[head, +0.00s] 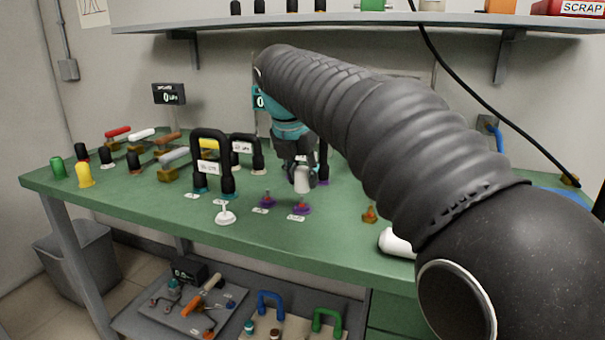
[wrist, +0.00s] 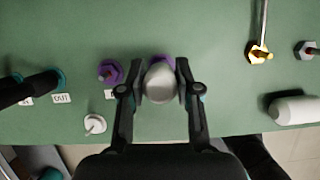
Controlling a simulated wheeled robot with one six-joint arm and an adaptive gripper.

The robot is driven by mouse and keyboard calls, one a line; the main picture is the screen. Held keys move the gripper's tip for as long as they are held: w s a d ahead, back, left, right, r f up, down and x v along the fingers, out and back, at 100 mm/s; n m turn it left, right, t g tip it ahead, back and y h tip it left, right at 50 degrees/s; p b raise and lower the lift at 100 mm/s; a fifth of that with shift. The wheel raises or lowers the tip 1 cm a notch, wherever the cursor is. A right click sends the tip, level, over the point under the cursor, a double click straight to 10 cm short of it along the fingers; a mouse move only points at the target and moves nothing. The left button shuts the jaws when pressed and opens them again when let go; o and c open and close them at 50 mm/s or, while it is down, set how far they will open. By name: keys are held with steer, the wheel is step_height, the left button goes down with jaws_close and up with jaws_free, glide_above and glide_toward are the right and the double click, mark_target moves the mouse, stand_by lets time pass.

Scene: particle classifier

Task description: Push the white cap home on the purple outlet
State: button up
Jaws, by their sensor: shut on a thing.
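My gripper (head: 303,178) is shut on the white cap (head: 302,182), a pale rounded piece that also shows between the fingers in the wrist view (wrist: 160,84). The cap is just above a purple fitting with an orange-red stem (head: 301,208). In the wrist view the cap covers most of this fitting, and only its purple far edge (wrist: 164,60) shows. I cannot tell whether cap and stem touch. A second purple fitting (head: 267,200) stands uncapped to the left, also in the wrist view (wrist: 110,72). The labels by the purple fittings are too small to read.
A black hose loop on teal fittings (head: 210,145) stands left of my gripper. A white fitting (head: 225,217) is near the front edge. A brass fitting (head: 369,214) and a white cylinder (head: 396,242) are to the right. Several coloured caps and handles occupy the bench's left side.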

mark_target(300, 180)
steer(key=shift+f+b, duration=0.75)
steer(key=shift+f, duration=1.05)
steer(key=o, duration=1.1)
steer(key=v, duration=1.2)
